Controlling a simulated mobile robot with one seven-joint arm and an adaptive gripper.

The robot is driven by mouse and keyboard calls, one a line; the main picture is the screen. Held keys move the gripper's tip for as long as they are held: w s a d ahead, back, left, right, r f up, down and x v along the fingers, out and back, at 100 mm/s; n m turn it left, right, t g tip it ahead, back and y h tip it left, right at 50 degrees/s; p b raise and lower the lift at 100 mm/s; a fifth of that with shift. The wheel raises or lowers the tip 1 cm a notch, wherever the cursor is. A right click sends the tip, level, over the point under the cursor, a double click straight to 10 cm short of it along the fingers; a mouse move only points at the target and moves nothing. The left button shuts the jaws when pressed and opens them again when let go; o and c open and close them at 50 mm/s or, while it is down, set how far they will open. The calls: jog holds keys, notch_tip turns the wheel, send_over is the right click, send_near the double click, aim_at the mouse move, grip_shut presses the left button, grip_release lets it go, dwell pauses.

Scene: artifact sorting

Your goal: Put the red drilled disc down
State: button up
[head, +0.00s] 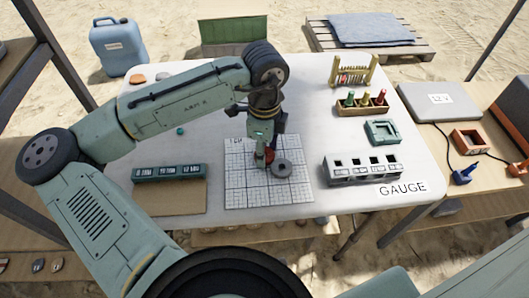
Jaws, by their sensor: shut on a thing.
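My gripper (264,155) points down over the white gridded mat (240,190) on the table. It is shut on the red drilled disc (270,154), which shows only in part behind the fingers. A grey disc with a hole (283,169) lies on the mat just to the right of my gripper. I cannot tell whether the red disc touches the mat or the grey disc.
A grey gauge block (363,170) and a green square frame (382,132) stand to the right. A wooden tray of coloured pegs (362,106) is farther back. A labelled green strip (169,172) lies left of the mat. The mat's front and left are clear.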

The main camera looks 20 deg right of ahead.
jog(key=shift+r, duration=0.4)
jog(key=r, duration=0.1)
jog(key=r+b, duration=0.1)
jog(key=shift+s+a+r, duration=0.3)
jog(key=shift+a, duration=0.1)
jog(key=s+a+b, duration=0.1)
jog(key=s+a, duration=0.2)
jog(key=a, duration=0.1)
jog(key=s+a+r, duration=0.1)
jog(key=s+a, duration=0.2)
jog(key=s+a+b, duration=0.1)
jog(key=s+a, duration=0.2)
jog(key=a, duration=0.1)
jog(key=shift+a+r+b, duration=0.25)
jog(key=shift+a+b, duration=0.05)
jog(key=shift+a, duration=0.05)
jog(key=shift+s+a, duration=0.1)
jog(key=shift+s, duration=0.1)
